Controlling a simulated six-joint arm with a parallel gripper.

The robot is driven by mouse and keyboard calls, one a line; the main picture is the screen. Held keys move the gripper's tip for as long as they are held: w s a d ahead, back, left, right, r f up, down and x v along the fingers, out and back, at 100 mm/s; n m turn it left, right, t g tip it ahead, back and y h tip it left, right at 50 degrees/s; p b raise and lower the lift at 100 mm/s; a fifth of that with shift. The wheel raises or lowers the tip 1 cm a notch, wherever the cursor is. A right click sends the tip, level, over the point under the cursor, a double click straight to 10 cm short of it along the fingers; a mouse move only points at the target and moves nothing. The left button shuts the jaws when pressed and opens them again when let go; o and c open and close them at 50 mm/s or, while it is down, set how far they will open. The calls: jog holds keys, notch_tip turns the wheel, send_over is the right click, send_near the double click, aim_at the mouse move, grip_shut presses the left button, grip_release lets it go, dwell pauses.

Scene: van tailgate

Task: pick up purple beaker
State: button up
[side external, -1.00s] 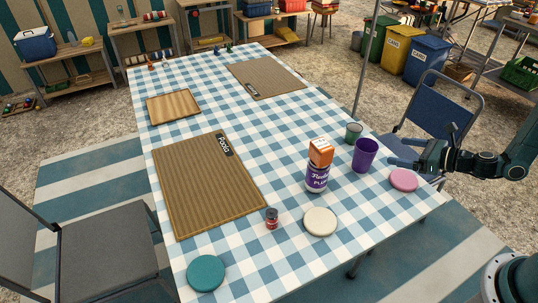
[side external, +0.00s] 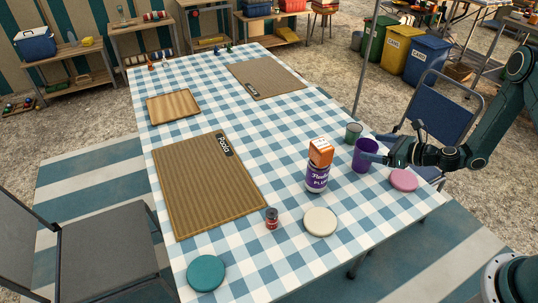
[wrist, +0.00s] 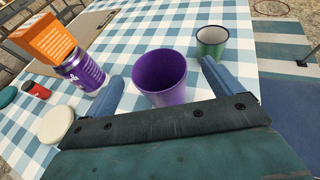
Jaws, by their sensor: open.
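The purple beaker (side external: 364,156) stands upright on the checked cloth near the table's right edge, and it looks empty in the wrist view (wrist: 162,78). My gripper (side external: 372,147) has come in from the right, low over the table. In the wrist view my gripper (wrist: 160,82) is open, with one blue finger on each side of the beaker. Gaps show between the beaker and both fingers. The far finger is partly hidden behind the beaker in the side view.
A green cup (side external: 353,132) stands just behind the beaker. A purple-labelled jar (side external: 317,178) with an orange box (side external: 321,152) on top stands to its left. A pink disc (side external: 403,180) and a cream disc (side external: 320,221) lie nearby. The table's middle is clear.

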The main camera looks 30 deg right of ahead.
aim_at(357, 144)
jog(key=shift+w, duration=0.1)
jog(key=shift+x, duration=2.5)
jog(key=shift+a, duration=0.2)
jog(key=c, duration=1)
